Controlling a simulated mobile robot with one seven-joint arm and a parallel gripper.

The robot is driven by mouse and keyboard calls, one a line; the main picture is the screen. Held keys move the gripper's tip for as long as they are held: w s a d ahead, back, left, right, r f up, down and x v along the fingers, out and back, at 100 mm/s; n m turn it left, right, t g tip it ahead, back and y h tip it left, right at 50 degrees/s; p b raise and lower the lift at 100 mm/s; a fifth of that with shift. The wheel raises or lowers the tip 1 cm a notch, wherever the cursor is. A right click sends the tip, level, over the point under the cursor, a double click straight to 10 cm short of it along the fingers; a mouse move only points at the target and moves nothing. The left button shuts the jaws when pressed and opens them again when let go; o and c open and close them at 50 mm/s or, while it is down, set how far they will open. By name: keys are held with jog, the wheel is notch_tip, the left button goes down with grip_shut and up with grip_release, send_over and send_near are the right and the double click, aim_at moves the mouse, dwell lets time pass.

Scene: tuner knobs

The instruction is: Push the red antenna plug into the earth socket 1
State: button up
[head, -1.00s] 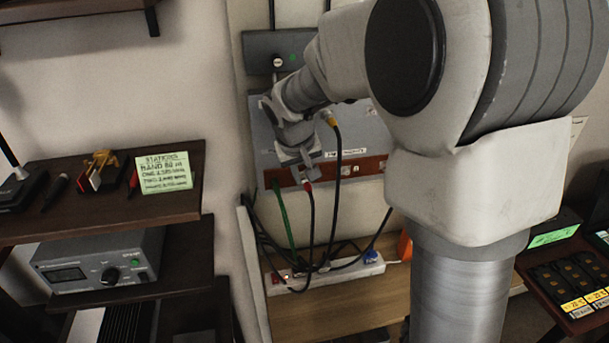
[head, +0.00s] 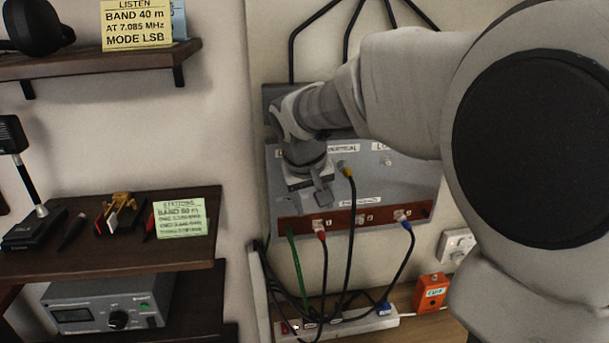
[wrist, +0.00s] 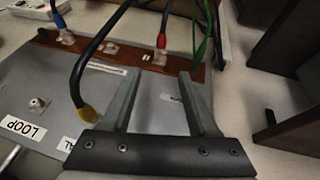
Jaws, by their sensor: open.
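The red antenna plug (head: 321,235) sits at the lower edge of the clear earth socket 1 (head: 318,224), its dark cable hanging down. In the wrist view the red plug (wrist: 161,41) meets the clear socket block (wrist: 155,57). How deep it sits I cannot tell. The socket is on the red-brown strip (head: 340,222) along the bottom of the grey panel (head: 400,180). My gripper (head: 322,201) is just above socket 1, in front of the panel. In the wrist view my gripper (wrist: 160,75) is open, with nothing between its fingers, apart from the plug.
A yellow plug (head: 346,172) with a black cable hangs close beside my gripper. A blue plug (head: 406,225) is at the strip's right socket. A green wire (head: 291,236) is at its left end. Cables run down to a white power strip (head: 345,327). Shelves stand left.

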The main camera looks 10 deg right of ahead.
jog(key=v, duration=0.9)
jog(key=s+d+f+y, duration=0.1)
jog(key=s+f, duration=0.3)
jog(key=s, duration=0.6)
jog(key=s+d+f+t+y, duration=0.1)
jog(key=s+d+f, duration=0.1)
jog(key=s, duration=0.8)
jog(key=shift+s+d+f, duration=0.3)
jog(key=shift+d+f, duration=0.05)
jog(key=shift+f, duration=0.55)
jog(key=shift+s, duration=0.1)
